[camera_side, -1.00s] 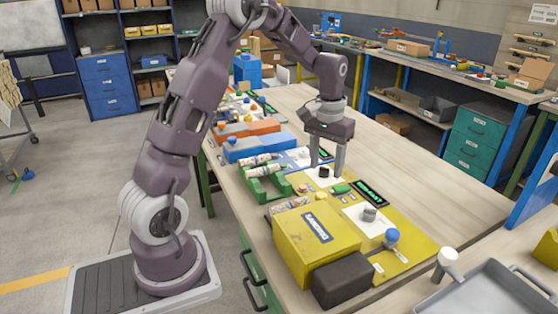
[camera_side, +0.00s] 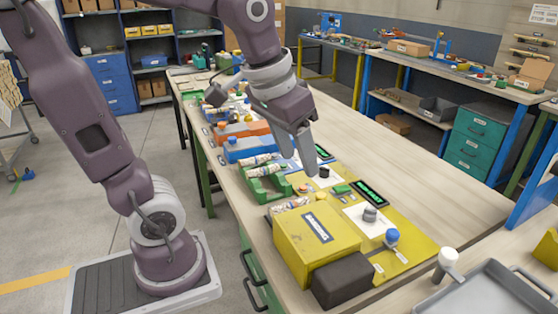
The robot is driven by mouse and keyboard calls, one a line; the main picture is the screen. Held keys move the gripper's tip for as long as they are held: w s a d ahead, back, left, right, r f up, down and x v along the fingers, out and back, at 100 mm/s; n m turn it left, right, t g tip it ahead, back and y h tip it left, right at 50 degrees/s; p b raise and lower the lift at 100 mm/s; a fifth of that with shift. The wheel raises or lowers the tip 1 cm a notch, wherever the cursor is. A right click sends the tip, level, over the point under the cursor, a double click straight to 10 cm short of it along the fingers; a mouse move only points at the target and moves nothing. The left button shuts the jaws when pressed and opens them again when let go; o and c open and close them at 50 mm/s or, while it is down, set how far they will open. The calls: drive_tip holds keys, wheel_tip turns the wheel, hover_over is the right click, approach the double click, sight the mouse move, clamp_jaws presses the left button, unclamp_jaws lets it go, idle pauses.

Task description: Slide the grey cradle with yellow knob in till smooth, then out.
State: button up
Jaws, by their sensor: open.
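A grey cylinder (camera_side: 370,213) stands on a white sheet on the yellow mat (camera_side: 412,250). A small yellow knob-like piece (camera_side: 320,195) shows behind the box; I cannot tell whether it belongs to a grey cradle. My gripper (camera_side: 307,165) is open, tilted and empty above the bench. Its fingertips are near a black cylinder (camera_side: 324,172), and I cannot tell whether they touch it.
A blue-topped knob (camera_side: 392,237) stands on the mat. Black displays with green text (camera_side: 369,192) lie along the bench. A green rack (camera_side: 267,183) holds light cylinders. Orange (camera_side: 240,132) and blue blocks (camera_side: 246,148) stand farther back. The bench's right side is clear.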

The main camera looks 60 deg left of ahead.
drive_tip(key=shift+m+t, duration=0.3)
drive_tip(key=s, duration=0.1)
drive_tip(key=s+d, duration=0.1)
drive_tip(key=s, duration=0.2)
drive_tip(key=shift+d, duration=0.3)
